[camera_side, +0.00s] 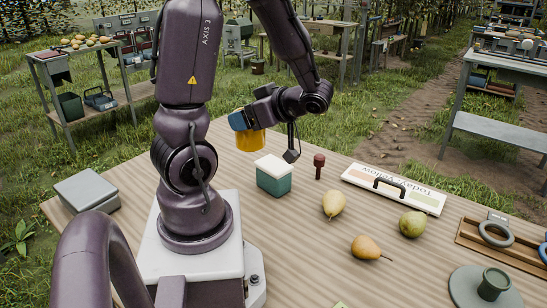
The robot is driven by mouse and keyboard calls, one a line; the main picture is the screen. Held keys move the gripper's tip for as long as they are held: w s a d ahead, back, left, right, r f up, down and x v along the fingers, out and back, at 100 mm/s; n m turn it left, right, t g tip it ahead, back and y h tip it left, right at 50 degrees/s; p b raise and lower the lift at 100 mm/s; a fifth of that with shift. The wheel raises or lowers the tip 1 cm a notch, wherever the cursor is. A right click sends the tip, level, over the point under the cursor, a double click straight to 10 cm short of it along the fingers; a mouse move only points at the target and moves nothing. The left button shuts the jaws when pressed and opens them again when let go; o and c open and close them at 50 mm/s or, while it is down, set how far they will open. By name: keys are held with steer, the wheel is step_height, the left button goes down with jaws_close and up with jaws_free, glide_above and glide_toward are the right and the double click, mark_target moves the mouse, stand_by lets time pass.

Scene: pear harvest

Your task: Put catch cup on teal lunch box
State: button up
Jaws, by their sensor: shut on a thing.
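The teal lunch box (274,183) with a pale lid stands on the wooden table, near the middle and close to the back edge. My gripper (246,119) is in the air above and a little left of the box. It is shut on a yellow cup-like thing, which I take to be the catch cup (252,140). A blue part shows beside the yellow one. The cup is apart from the box lid, and the fingertips are partly hidden.
A dark red peg-like thing (319,166) stands just right of the box. Three pears, one of them yellow (334,205), lie to the front right. A sign board (394,188) lies behind them. A green cup (493,283) stands on a grey disc at the lower right.

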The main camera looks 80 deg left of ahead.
steer(key=shift+w+a+f, duration=1.1)
steer(key=shift+a+f, duration=0.9)
steer(key=shift+f, duration=0.1)
steer(key=shift+w+a+f, duration=1.1)
steer(key=shift+a+f, duration=0.85)
steer(key=shift+f, duration=0.2)
steer(key=shift+w+a+f, duration=1.1)
steer(key=shift+a+f, duration=0.9)
steer(key=shift+f, duration=0.1)
steer(key=o, duration=0.9)
steer(key=shift+f, duration=0.15)
